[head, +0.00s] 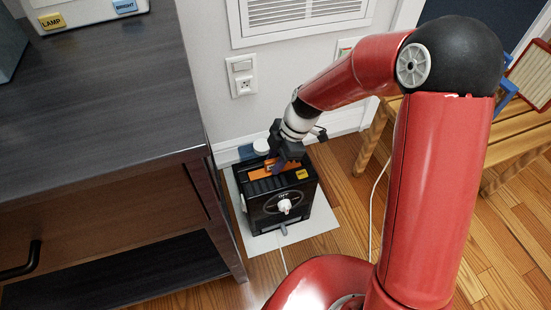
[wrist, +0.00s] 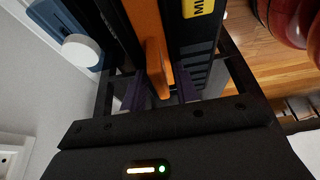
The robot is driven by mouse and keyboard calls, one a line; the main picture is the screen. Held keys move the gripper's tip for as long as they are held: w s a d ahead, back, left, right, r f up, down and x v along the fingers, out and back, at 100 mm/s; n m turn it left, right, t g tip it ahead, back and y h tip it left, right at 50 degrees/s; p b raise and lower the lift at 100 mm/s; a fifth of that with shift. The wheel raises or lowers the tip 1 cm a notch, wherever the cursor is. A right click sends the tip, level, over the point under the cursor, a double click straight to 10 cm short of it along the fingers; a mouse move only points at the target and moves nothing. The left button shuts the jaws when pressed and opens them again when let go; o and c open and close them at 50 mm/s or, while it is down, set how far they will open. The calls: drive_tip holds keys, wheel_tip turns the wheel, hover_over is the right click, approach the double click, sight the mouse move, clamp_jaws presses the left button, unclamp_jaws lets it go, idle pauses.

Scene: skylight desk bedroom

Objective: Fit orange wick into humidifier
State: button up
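The humidifier (head: 272,220) is a black box with a white knob on its front, upright on a pale mat. The orange wick (head: 262,173) lies along the slot in its top; only its upper part shows, and how deep it sits is hidden. My gripper (head: 279,164) points down at the top of the humidifier. In the wrist view, the wick (wrist: 148,28) has an upright orange tab between my two dark fingers (wrist: 161,92). The fingers look apart, with gaps beside the tab.
A blue item with a white round cap (wrist: 82,51) stands close behind the humidifier. A dark desk (head: 100,90) is at the left. A wooden bench (head: 520,140) is at the right. A pale cable runs across the floor. Wood floor is free at the right.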

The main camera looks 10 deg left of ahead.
drive_tip(key=shift+o, duration=0.6)
drive_tip(key=p+v, duration=0.1)
drive_tip(key=v, duration=0.6)
drive_tip(key=shift+r+p, duration=0.4)
drive_tip(key=shift+w+d, duration=0.1)
drive_tip(key=s+d+r+m+t+h+p, duration=0.1)
drive_tip(key=s+d+r+m+t+p, duration=0.1)
drive_tip(key=s+d+r+m+p, duration=0.2)
drive_tip(key=s+d+r+m+t+h+p, duration=0.1)
drive_tip(key=s+d+r+m+t+p, duration=0.2)
drive_tip(key=s+d+r+m, duration=0.4)
drive_tip(key=s+d+r+m+t+h+p, duration=0.2)
drive_tip(key=s+d+r+m+t+p, duration=0.1)
drive_tip(key=d+r+m, duration=0.9)
wheel_tip(320, 180, up, 6)
drive_tip(key=shift+s+d+f+m+p, duration=0.1)
drive_tip(key=shift+s+d+m+p, duration=0.1)
drive_tip(key=shift+s+m+p, duration=0.65)
drive_tip(key=shift+s+n, duration=0.25)
drive_tip(key=shift+s, duration=0.1)
